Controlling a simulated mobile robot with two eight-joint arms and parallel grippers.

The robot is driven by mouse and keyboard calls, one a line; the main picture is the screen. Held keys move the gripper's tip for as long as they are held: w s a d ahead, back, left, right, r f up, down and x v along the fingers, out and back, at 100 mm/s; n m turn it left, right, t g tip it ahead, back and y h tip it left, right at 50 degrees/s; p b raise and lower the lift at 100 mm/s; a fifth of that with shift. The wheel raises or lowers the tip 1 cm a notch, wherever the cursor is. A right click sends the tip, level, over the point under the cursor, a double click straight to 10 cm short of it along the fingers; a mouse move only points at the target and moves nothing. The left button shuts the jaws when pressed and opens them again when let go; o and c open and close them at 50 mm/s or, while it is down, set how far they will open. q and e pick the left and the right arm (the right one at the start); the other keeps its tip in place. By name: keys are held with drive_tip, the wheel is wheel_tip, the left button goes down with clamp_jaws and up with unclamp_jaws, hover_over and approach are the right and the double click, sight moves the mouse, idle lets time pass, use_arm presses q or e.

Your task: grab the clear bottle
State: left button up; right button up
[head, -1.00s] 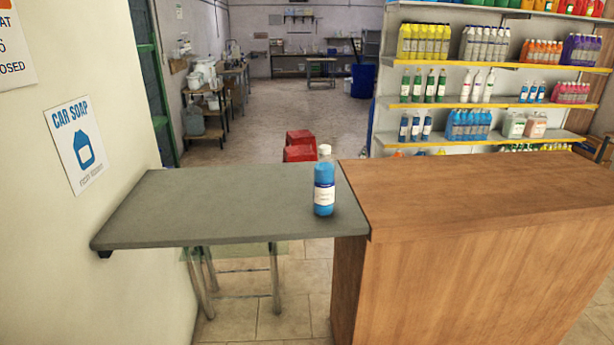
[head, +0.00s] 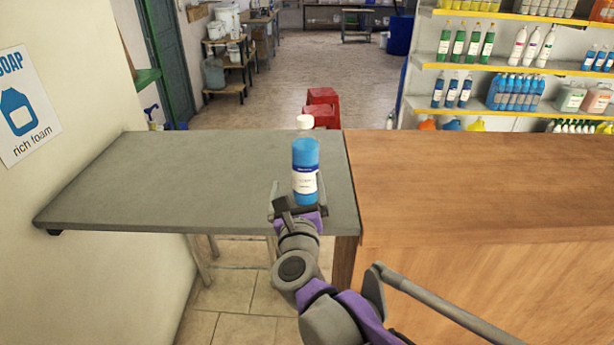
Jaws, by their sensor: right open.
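The clear bottle (head: 305,160) holds blue liquid and has a white cap and a white label. It stands upright on the grey tabletop near its right end, beside the wooden counter. My right gripper (head: 299,196) is open at the near side of the bottle, low down. One finger shows just left of the bottle; the other is hard to make out near its right side. I cannot tell whether the fingers touch it. The gripper hides part of the bottle's base. My left gripper is not in view.
The grey table (head: 150,185) is bare to the left of the bottle. The wooden counter (head: 480,185) adjoins it on the right and is clear. Shelves at the back right hold many bottles.

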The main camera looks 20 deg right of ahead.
sight(303, 172)
drive_tip(key=m, duration=0.1)
drive_tip(key=w+m+h, duration=0.1)
drive_tip(key=d+m, duration=0.1)
drive_tip(key=shift+w+d+f+g+h, duration=0.1)
drive_tip(key=shift+w+f+g+h, duration=0.2)
drive_tip(key=shift+h, duration=0.1)
drive_tip(key=shift+m, duration=0.3)
drive_tip(key=x, duration=0.4)
drive_tip(key=shift+w+d+r, duration=0.1)
drive_tip(key=shift+w, duration=0.15)
drive_tip(key=x, duration=0.2)
drive_tip(key=p+x, duration=0.1)
drive_tip(key=x, duration=0.2)
drive_tip(key=shift+w+d+r, duration=0.15)
drive_tip(key=shift+w+d, duration=0.05)
drive_tip(key=shift+d, duration=0.1)
drive_tip(key=shift+s, duration=0.1)
clamp_jaws()
